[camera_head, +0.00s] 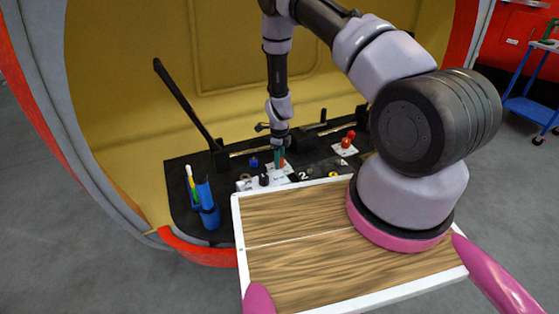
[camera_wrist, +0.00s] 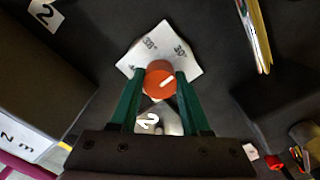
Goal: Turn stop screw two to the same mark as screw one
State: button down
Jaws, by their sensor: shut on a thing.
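My gripper (camera_wrist: 156,82) has its green fingers on either side of an orange-red screw knob (camera_wrist: 160,80), shut on it. The knob stands on a white plate (camera_wrist: 185,55) printed with angle marks; 30° and 38° are readable. A white line on the knob's top points to the upper right in the wrist view. A "2" label lies just below the knob, between the fingers. In the head view my gripper (camera_head: 279,158) points down at the black deck, with a little of the knob showing. Another red knob (camera_head: 347,140) sits on a white plate to the right; its mark is too small to read.
A black deck (camera_head: 185,180) carries a tall black lever (camera_head: 183,100), a blue cylinder (camera_head: 207,205) and small knobs. A wooden-topped board with a white rim (camera_head: 290,250) lies in front. A dark block (camera_wrist: 40,75) stands left of the fingers in the wrist view.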

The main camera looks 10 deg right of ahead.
jog(key=shift+n, duration=0.3)
jog(key=n, duration=1.3)
jog(key=shift+n, duration=0.3)
jog(key=n, duration=0.3)
jog(key=shift+n, duration=0.3)
jog(key=n, duration=0.3)
jog(key=shift+n, duration=0.3)
jog(key=n, duration=0.3)
jog(key=shift+n, duration=2.1)
